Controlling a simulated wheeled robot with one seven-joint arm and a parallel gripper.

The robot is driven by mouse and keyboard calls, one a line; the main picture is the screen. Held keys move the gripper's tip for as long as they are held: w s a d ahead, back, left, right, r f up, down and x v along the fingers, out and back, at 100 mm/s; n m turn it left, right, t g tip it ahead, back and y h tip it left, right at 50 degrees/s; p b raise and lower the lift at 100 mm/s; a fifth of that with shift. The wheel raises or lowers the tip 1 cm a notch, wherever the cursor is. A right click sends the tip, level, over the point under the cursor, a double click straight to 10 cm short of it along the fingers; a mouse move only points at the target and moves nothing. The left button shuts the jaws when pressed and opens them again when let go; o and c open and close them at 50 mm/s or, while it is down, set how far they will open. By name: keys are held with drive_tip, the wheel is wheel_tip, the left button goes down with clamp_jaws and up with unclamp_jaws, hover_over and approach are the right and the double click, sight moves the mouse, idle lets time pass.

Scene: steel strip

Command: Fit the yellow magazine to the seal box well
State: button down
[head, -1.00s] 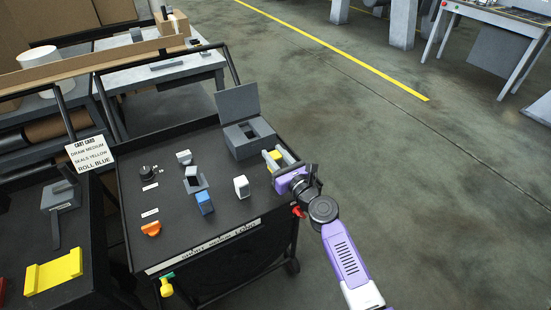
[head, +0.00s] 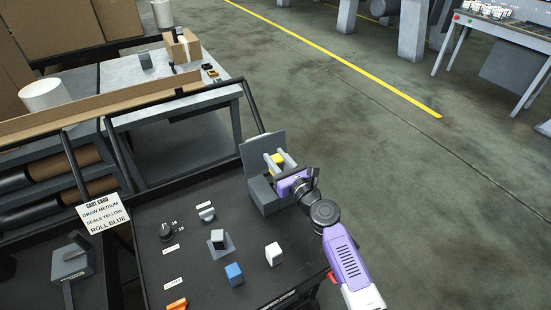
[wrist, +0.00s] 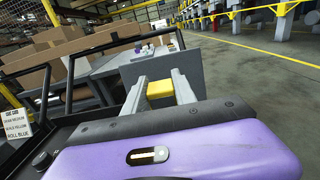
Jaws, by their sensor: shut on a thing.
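The yellow magazine (head: 277,158) is held between the two grey fingers of my gripper (head: 281,161), which is shut on it. The wrist view also shows the yellow magazine (wrist: 160,89) between the fingertips. The seal box (head: 264,197) is a dark grey box at the far right corner of the cart top, with its lid (head: 255,150) standing open behind. My gripper is over the box, in front of the raised lid. The well opening is hidden by my gripper in the head view. I cannot tell whether the magazine touches the box.
A dial (head: 167,231) and a white-handled control (head: 206,213) are further left. A card sign (head: 104,213) stands left. Floor right of the cart is clear.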

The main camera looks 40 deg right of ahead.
idle(0.4)
wheel_tip(320, 180, down, 6)
drive_tip(key=b, duration=0.5)
drive_tip(key=shift+r+b, duration=0.15)
drive_tip(key=shift+b, duration=0.15)
drive_tip(key=shift+f+b, duration=2.1)
drive_tip(key=shift+f, duration=0.15)
idle(1.3)
drive_tip(key=c, duration=0.9)
unclamp_jaws()
drive_tip(key=shift+s+f, duration=0.1)
